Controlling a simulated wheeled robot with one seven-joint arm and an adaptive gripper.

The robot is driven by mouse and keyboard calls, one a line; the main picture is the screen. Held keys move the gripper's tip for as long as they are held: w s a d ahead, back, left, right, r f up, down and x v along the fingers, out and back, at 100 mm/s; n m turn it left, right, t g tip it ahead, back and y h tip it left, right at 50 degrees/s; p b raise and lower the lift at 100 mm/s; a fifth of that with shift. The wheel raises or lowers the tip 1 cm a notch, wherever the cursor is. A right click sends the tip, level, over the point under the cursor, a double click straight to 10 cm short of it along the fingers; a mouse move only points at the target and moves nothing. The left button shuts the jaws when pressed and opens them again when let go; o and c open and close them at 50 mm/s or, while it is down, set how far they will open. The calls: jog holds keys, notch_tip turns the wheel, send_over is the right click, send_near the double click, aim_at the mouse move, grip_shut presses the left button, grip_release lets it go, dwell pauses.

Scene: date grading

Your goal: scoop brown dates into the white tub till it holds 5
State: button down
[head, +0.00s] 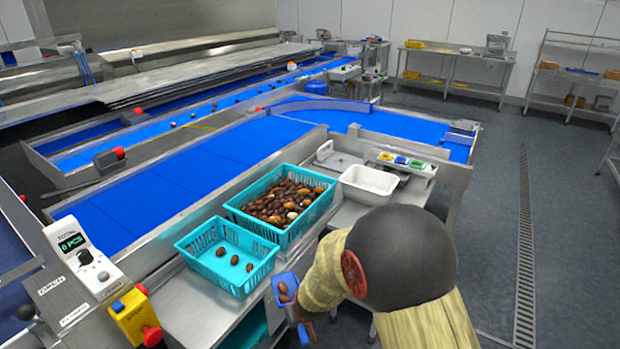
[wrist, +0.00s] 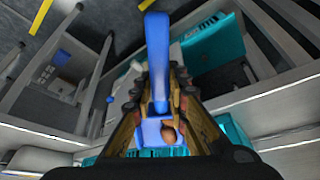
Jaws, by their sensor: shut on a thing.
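My gripper (wrist: 160,95) is shut on the handle of a blue scoop (head: 285,280). The scoop also shows in the wrist view (wrist: 157,50), running between the fingers. In the head view its bowl is just right of the small teal basket and holds brown dates (head: 284,296); one brown date (wrist: 169,135) shows in the wrist view. The white tub (head: 362,194) stands behind my arm and looks empty inside. A large teal crate (head: 258,229) is filled with mixed brown and paler dates (head: 280,203). The fingers are mostly hidden in the head view.
The small teal basket (head: 212,271) has a few brown dates on its floor. A counter (head: 72,243) reads 0 PCS. A yellow box with a red button (head: 135,315) stands at the bench's front left. Blue conveyors (head: 190,180) run behind. Grey floor is open at right.

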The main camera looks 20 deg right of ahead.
notch_tip(320, 180, up, 4)
jog(key=p, duration=0.3)
jog(key=shift+r+p, duration=0.25)
jog(key=shift+p, duration=0.05)
jog(key=shift+w+d+f, duration=0.1)
jog(key=shift+w+d, duration=0.05)
jog(key=shift+d, duration=0.3)
jog(key=d, duration=0.6)
jog(key=shift+d, duration=0.15)
